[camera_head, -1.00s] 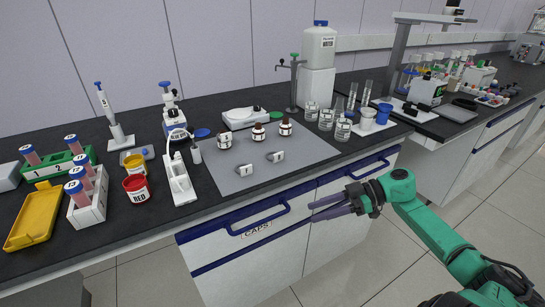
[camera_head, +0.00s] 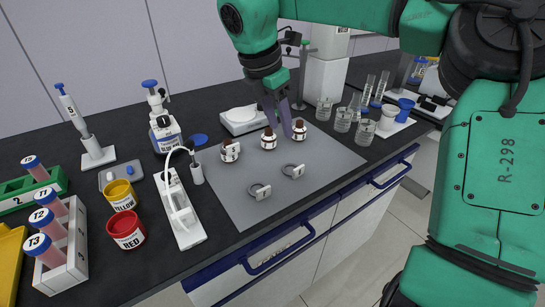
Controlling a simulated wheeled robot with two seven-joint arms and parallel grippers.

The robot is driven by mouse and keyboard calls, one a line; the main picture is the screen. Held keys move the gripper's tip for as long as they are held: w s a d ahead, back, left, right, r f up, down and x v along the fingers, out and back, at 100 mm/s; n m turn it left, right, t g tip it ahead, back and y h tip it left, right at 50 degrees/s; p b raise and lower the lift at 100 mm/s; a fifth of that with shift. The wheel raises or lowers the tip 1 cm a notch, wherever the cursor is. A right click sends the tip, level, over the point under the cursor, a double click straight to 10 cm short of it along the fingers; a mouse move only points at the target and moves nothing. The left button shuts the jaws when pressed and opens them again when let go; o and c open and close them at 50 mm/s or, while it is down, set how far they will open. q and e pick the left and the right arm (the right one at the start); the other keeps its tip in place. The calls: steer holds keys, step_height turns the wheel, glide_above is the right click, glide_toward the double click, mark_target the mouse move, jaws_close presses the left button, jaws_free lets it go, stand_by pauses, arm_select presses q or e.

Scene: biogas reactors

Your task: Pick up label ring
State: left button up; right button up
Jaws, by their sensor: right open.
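Two grey label rings with white numbered tags lie on the grey mat (camera_head: 235,203): the left ring (camera_head: 258,191) and the right ring (camera_head: 290,171). Three small brown bottles with white labels stand behind them: a left bottle (camera_head: 229,152), a middle bottle (camera_head: 268,140) and a right bottle (camera_head: 299,131). My right gripper (camera_head: 281,127) points down between the middle and right bottles in the picture, beyond the rings and apart from them. It is open and appears empty. I cannot tell its exact height or whether it touches a bottle. My left gripper is out of view.
A white stand (camera_head: 178,210), a red cup (camera_head: 126,230) and a yellow cup (camera_head: 121,195) stand left of the mat. A white scale-like device (camera_head: 240,119) is behind it. Glass beakers (camera_head: 343,120) stand to the right. The mat's front is clear.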

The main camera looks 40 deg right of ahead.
mark_target(298, 168)
steer(key=x, duration=0.4)
steer(key=s+p+x, duration=0.1)
steer(key=x, duration=0.4)
steer(key=s+x, duration=0.1)
steer(key=x, duration=0.3)
steer(key=shift+s+d+f+p, duration=0.1)
steer(key=shift+s+d+p, duration=0.05)
steer(key=shift+d+p, duration=0.25)
steer(key=shift+f, duration=0.1)
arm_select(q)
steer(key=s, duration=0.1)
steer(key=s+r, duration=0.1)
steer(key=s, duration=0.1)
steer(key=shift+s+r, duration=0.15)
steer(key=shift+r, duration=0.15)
arm_select(e)
jaws_close()
